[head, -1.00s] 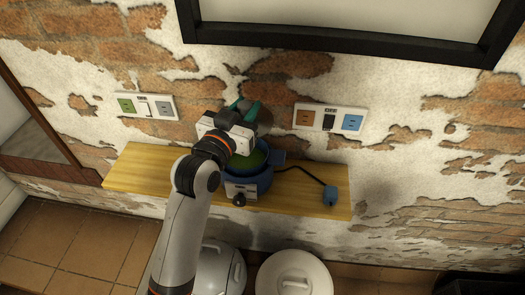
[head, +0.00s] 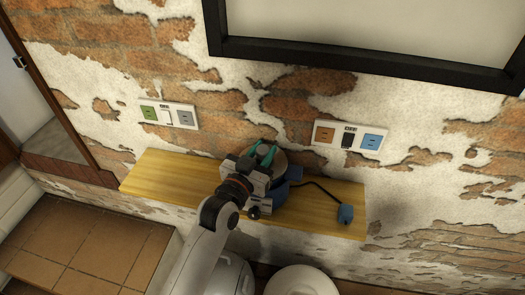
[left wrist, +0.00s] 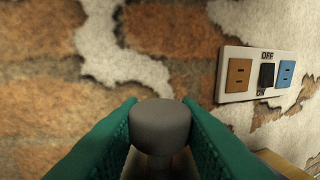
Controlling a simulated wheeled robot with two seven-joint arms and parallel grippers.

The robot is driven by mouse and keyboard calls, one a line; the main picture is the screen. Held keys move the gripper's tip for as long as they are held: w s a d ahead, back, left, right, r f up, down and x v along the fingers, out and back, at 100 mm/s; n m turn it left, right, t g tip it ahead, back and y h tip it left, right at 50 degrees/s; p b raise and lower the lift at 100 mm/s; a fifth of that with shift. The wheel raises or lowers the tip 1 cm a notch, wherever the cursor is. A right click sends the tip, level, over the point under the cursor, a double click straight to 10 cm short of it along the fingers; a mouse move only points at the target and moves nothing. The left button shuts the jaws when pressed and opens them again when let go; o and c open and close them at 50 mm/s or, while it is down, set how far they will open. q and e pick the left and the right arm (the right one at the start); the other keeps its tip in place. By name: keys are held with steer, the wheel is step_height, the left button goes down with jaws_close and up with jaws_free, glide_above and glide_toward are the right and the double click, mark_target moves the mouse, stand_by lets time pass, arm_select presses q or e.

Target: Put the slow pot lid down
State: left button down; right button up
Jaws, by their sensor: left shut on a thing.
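The slow pot (head: 276,192) is blue and stands on the wooden shelf (head: 160,174). The grey-brown lid (head: 281,163) is over the pot's top, partly hidden by my left gripper (head: 263,153). I cannot tell whether it touches the rim all round. My left gripper's teal fingers are shut on the lid's grey knob (left wrist: 160,125), which sits between them in the left wrist view. My right gripper is not in view.
Two socket plates, left (head: 168,115) and right (head: 350,138), are on the brick wall. The shelf's left part is clear. A white round-topped thing (head: 300,281) stands below.

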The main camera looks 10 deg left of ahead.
arm_select(q)
steer(key=shift+f, duration=0.55)
steer(key=c, duration=1.1)
jaws_free()
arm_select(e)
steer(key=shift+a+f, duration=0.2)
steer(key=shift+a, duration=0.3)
arm_select(q)
steer(key=shift+r, duration=0.1)
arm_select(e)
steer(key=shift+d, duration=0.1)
arm_select(q)
steer(key=shift+r, duration=0.3)
steer(key=shift+s+a+r, duration=0.1)
steer(key=shift+s+r, duration=0.1)
steer(key=shift+s, duration=0.05)
steer(key=shift+b+v, duration=1.15)
steer(key=shift+v, duration=4.65)
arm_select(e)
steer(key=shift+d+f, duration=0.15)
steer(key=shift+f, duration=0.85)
